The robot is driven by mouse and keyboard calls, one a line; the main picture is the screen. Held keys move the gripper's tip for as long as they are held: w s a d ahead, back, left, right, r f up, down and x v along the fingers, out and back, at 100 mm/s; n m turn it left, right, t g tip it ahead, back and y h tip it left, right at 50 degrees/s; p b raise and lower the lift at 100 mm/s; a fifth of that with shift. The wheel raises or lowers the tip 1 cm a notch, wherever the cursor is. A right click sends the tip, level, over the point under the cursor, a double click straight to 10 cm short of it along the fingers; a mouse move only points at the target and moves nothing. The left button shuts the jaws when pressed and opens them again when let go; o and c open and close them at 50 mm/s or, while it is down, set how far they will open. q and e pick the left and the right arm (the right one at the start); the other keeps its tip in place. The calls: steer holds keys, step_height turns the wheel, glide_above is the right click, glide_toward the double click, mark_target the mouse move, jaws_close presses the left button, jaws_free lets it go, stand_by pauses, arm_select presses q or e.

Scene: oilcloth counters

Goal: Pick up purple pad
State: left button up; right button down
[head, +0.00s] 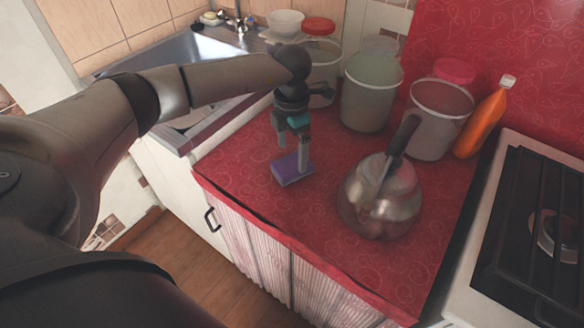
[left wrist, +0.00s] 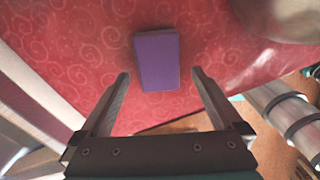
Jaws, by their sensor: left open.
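The purple pad (head: 291,170) lies flat on the red patterned oilcloth counter (head: 262,205), near its front edge. In the left wrist view the purple pad (left wrist: 158,60) shows whole, just beyond and between the two fingers. My left gripper (head: 291,158) is over the pad, pointing down, with one finger in front of part of it in the head view. The left gripper (left wrist: 158,75) is open and has nothing between its fingers.
A metal kettle (head: 378,205) stands right of the pad. Behind are a clear bucket (head: 370,95), another container (head: 437,115) and an orange bottle (head: 483,122). A stove (head: 530,225) is at right, a sink (head: 160,62) at back left.

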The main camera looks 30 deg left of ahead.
mark_target(292, 163)
arm_select(q)
steer(key=shift+f, duration=0.45)
step_height(292, 163, down, 4)
steer(key=shift+w+r+b, duration=0.1)
steer(key=shift+r+b, duration=0.05)
steer(key=shift+b, duration=0.45)
steer(key=shift+f, duration=0.3)
arm_select(e)
steer(key=shift+w+d+f, duration=0.45)
steer(key=shift+d+f, duration=0.15)
arm_select(q)
steer(key=shift+c, duration=0.4)
